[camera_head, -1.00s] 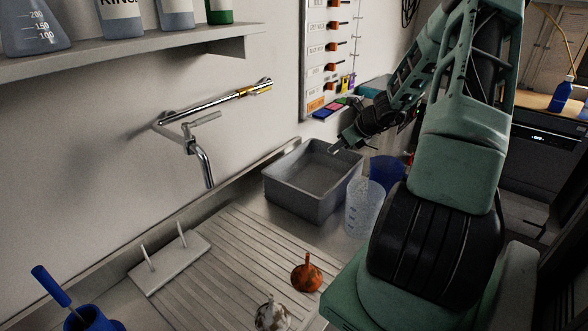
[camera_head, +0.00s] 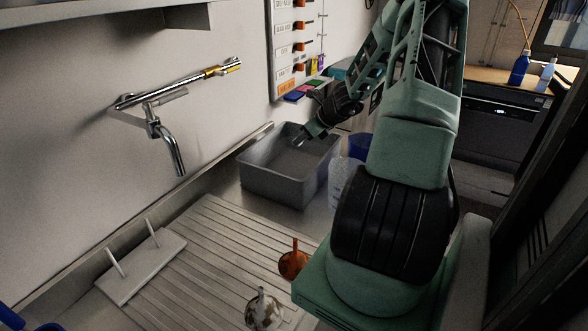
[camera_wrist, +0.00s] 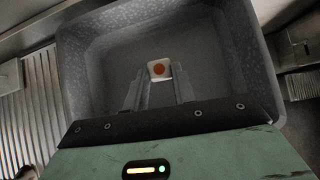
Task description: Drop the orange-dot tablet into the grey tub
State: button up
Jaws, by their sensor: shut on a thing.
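The orange-dot tablet (camera_wrist: 159,70) is a small pale square with an orange dot, in the wrist view at the tips of my gripper's fingers. My gripper (camera_wrist: 159,86) is shut on it, and the grey tub (camera_wrist: 77,75) lies beyond and around it in that view. In the head view the grey tub (camera_head: 268,183) stands on the counter by the wall, open at the top. My gripper (camera_head: 298,141) also shows there, over the tub's far right part. The tablet is too small to make out in the head view.
A clear beaker (camera_head: 339,180) and a blue container (camera_head: 359,146) stand right of the tub. A chrome tap (camera_head: 168,140) juts from the wall at left.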

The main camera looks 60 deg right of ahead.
jog(key=shift+f, duration=0.1)
jog(key=o, duration=1)
jog(key=v, duration=1.7)
jog(key=shift+s+p, duration=0.15)
jog(key=shift+p, duration=0.15)
